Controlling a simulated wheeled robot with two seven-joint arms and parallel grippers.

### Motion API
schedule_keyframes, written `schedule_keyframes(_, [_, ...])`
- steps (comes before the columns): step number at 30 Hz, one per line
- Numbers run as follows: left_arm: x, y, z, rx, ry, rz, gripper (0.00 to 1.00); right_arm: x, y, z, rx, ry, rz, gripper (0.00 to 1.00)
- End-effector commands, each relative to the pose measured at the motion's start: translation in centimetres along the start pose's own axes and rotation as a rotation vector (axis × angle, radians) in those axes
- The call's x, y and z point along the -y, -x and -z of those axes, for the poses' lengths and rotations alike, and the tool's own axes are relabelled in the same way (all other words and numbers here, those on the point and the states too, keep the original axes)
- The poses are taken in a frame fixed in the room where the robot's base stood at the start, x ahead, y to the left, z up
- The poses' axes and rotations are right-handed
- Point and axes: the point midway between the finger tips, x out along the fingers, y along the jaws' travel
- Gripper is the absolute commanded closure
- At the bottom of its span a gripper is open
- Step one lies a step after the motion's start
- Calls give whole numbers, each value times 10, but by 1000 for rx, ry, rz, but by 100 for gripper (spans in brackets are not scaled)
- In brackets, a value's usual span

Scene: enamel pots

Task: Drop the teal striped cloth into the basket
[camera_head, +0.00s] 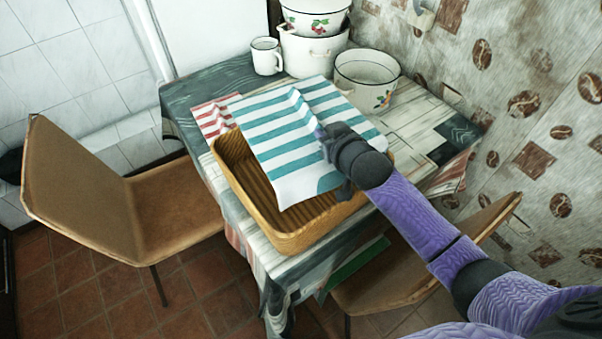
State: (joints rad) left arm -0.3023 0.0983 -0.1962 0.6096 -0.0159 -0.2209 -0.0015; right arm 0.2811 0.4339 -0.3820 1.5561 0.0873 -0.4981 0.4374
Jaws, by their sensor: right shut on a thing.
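The teal and white striped cloth (285,135) hangs over the basket, spread out with a raised fold near its middle. Its lower corner droops over the basket's inside, and its upper part reaches past the far rim toward the pots. The tan ribbed basket (289,243) stands on the table near its front edge, with part of its inside covered by the cloth. My right gripper (325,140) is shut on the cloth at its right side, above the basket's right part. The fingertips are partly hidden by the cloth and the wrist. My left gripper is not in view.
A red striped cloth (212,115) lies on the table (190,92) behind the basket. A white mug (266,56), stacked enamel pots (312,54) and an open pot (367,76) stand at the back. Chairs (120,195) flank the table. The table's right side is clear.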

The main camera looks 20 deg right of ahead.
Motion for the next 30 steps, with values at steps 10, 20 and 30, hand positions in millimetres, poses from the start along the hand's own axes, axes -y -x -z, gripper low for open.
schedule_keyframes(10, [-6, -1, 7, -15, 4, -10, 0, 0, 0, 0, -2, 0, 0, 60])
schedule_keyframes(20, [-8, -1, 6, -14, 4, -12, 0, 0, 1, -1, 0, 0, 0, 40])
schedule_keyframes(30, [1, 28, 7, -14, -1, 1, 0, 0, 75, 1, 2, 0, 1, 40])
